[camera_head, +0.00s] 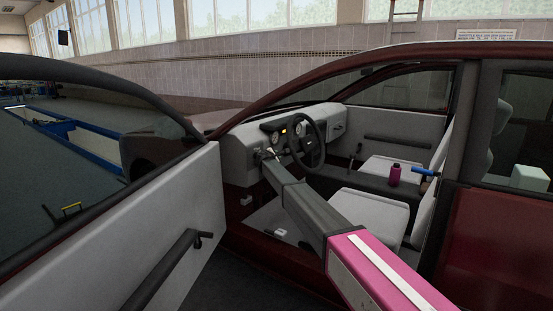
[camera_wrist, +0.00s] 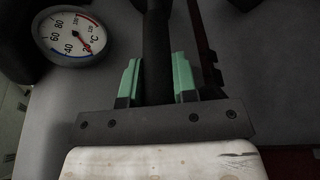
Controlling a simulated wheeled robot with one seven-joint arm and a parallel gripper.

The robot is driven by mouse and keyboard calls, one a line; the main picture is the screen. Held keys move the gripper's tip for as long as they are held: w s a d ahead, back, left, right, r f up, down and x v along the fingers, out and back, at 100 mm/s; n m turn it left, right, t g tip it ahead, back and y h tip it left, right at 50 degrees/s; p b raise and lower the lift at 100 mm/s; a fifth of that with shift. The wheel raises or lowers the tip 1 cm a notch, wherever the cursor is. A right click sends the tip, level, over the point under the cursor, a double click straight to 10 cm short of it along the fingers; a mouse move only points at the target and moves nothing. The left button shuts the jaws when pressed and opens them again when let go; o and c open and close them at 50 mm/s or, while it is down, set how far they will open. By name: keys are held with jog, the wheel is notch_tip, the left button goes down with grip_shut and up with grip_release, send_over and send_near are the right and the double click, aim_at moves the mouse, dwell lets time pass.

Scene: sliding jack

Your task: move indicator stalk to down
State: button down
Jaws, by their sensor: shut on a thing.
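The dark indicator stalk (camera_wrist: 156,45) runs up the middle of the wrist view, between the two green fingers of my gripper (camera_wrist: 156,78). My gripper is shut on the stalk; slim dark gaps beside the fingers make the exact contact hard to see. In the head view my gripper (camera_head: 266,155) is small, at the dashboard just left of the steering wheel (camera_head: 311,146). The stalk is too small and too covered there to make out its tilt.
A round gauge (camera_wrist: 68,36) sits left of the fingers. My arm reaches in through the open doorway, between the grey door panel (camera_head: 150,240) and the front seat (camera_head: 365,220). The dashboard (camera_head: 240,155) lies directly behind my gripper.

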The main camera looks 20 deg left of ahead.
jog(key=c, duration=0.9)
grip_release()
jog(key=shift+s, duration=0.1)
jog(key=s+r, duration=0.2)
jog(key=s, duration=0.8)
jog(key=shift+s, duration=0.2)
jog(key=shift+a, duration=0.15)
